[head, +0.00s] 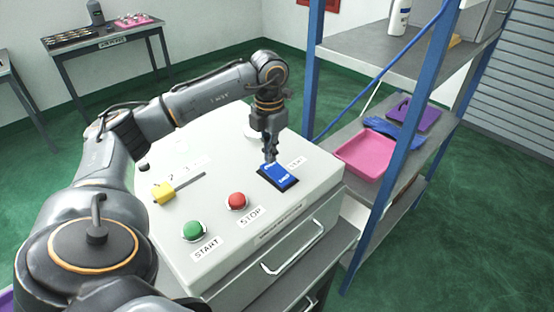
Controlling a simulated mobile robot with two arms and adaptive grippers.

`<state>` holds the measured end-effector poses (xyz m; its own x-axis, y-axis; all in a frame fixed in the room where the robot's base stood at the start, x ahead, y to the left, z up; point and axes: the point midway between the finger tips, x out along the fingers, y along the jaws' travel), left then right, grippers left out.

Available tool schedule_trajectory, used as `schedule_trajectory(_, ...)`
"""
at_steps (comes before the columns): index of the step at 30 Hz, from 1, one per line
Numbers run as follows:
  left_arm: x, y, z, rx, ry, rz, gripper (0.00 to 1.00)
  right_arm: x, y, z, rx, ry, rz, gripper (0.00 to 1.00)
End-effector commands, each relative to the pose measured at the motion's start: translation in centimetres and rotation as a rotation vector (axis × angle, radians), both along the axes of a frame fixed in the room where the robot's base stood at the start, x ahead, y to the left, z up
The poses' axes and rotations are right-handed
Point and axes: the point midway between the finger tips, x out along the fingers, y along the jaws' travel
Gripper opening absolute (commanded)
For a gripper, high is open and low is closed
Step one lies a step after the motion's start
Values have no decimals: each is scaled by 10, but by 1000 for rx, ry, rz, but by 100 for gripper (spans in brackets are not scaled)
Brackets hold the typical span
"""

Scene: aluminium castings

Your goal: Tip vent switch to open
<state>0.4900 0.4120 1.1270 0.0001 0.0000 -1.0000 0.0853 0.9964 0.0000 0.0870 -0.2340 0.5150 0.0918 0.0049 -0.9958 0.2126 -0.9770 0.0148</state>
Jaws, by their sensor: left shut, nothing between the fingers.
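The vent switch (281,178) is a blue rocker in a black frame, at the right side of the light grey control panel's top (215,262). It has small white lettering and a label beside it on the right, too small to read. My left gripper (270,159) is shut and empty, pointing down. Its fingertips are at the far edge of the blue rocker; I cannot tell whether they touch it. My right gripper is not in view.
The panel also carries a green START button (194,230), a red STOP button (237,201) and a yellow slider knob (163,192). A blue-posted shelf (384,68) with a pink tray (364,163) stands close on the right. A drawer handle (293,255) projects in front.

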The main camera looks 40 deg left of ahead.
Motion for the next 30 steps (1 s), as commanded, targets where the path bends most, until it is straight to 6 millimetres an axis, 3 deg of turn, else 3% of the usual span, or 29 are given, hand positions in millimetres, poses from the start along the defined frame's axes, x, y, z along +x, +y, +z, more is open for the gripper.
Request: schedule_trajectory(30, 0, 0, -16, 0, 0, 0, 0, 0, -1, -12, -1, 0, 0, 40)
